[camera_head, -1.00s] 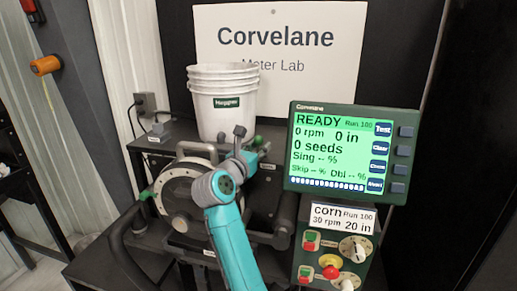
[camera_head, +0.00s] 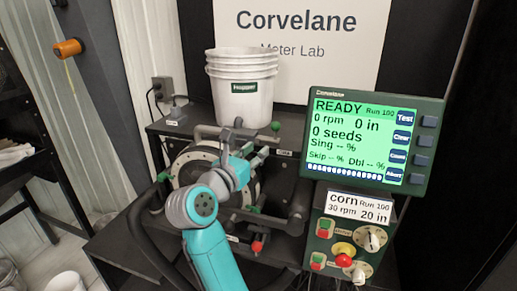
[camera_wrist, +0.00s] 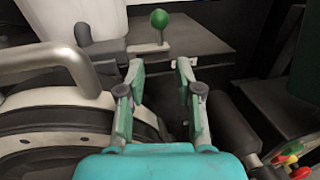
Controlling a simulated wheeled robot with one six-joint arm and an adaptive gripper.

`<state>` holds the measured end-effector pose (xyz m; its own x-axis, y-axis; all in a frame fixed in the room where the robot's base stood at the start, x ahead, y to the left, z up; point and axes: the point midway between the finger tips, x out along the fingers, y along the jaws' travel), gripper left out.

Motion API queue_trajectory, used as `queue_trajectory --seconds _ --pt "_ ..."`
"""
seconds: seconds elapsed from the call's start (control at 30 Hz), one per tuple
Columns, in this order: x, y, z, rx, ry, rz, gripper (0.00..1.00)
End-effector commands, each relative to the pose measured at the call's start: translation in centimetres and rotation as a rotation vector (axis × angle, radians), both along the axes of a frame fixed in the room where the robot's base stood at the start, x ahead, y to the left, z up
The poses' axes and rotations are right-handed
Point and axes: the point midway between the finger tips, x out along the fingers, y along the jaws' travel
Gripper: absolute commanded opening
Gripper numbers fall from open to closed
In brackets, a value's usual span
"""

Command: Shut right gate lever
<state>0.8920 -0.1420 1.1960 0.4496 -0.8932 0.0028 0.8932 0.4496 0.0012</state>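A lever with a green ball knob (camera_head: 275,126) stands beside the white hopper (camera_head: 241,90), at its right. In the wrist view the green ball (camera_wrist: 159,18) sits upright on a thin stem, beyond my fingertips. I take it for the gate lever, but I cannot read its small label. My gripper (camera_wrist: 160,67) is open and empty, its two fingers apart, short of the lever and not touching it. In the head view my gripper (camera_head: 250,160) is over the front of the round seed meter (camera_head: 185,165), below and left of the green knob.
A curved grey handle (camera_wrist: 50,62) lies left of my fingers. A dark cylinder (camera_wrist: 229,125) lies close at their right. The display (camera_head: 370,140) and control box (camera_head: 345,240) stand to the right. A lever with a red end (camera_head: 257,247) is low in front.

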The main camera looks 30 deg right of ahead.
Motion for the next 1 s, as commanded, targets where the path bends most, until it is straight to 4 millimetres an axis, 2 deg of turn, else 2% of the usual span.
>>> queue_trajectory --seconds 0.17,0.2,0.33,0.57,1.0 --pt "0.0 0.0 0.0 0.000 0.000 0.000 0.35" --pt "0.0 0.0 0.0 0.000 0.000 0.000 0.32" --pt "-0.1 -0.1 0.0 -0.012 0.023 0.004 0.00" --pt "-0.9 -0.8 0.1 -0.149 0.276 0.052 0.00" --pt "-3.2 -1.9 0.8 -0.607 0.918 0.155 0.00"
